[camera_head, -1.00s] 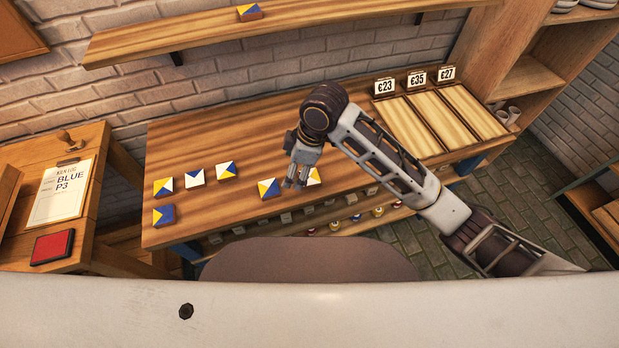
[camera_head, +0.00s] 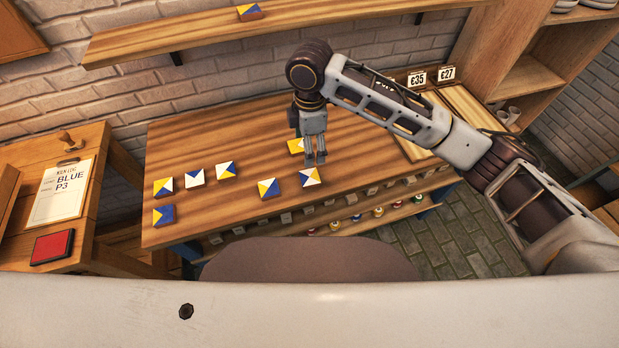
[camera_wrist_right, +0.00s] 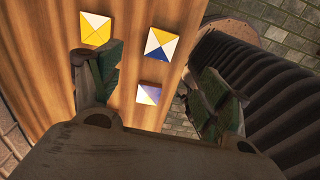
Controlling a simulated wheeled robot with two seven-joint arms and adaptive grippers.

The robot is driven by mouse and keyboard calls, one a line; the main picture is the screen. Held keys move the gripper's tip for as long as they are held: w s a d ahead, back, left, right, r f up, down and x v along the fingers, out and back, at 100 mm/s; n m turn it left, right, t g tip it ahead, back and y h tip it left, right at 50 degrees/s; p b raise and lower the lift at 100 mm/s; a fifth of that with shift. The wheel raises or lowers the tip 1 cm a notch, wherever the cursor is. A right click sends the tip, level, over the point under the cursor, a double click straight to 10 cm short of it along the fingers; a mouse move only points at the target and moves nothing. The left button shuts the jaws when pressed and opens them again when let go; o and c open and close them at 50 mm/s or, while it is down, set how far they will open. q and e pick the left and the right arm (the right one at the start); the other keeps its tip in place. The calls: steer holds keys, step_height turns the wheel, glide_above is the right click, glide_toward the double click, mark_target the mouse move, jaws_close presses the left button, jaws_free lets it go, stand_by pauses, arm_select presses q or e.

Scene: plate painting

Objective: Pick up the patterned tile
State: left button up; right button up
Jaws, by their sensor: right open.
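Several square tiles painted in yellow, blue and white triangles lie on the wooden table; which one is meant I cannot tell. In the head view one tile (camera_head: 310,177) lies just in front of my right gripper (camera_head: 316,163), and a yellow one (camera_head: 295,146) is partly hidden behind it. Another tile (camera_head: 269,188) lies to the left. My right gripper is open and empty, pointing down over the table. In the right wrist view three tiles, a yellow-and-white one (camera_wrist_right: 95,28), a tricolour one (camera_wrist_right: 163,45) and a pale violet one (camera_wrist_right: 148,93), show between or beyond its fingers (camera_wrist_right: 158,98). My left gripper is out of view.
More tiles (camera_head: 195,178) lie at the table's left end. Price cards (camera_head: 417,79) stand at the right behind pale panels. A side table (camera_head: 90,225) at left holds a card (camera_head: 62,190) and a red pad (camera_head: 52,247).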

stand_by(0.4)
glide_above(311, 176)
steer(key=shift+a+f, duration=0.15)
steer(key=shift+f, duration=4.15)
steer(key=shift+s+f, duration=0.15)
steer(key=shift+f, duration=2.45)
steer(key=c, duration=1.2)
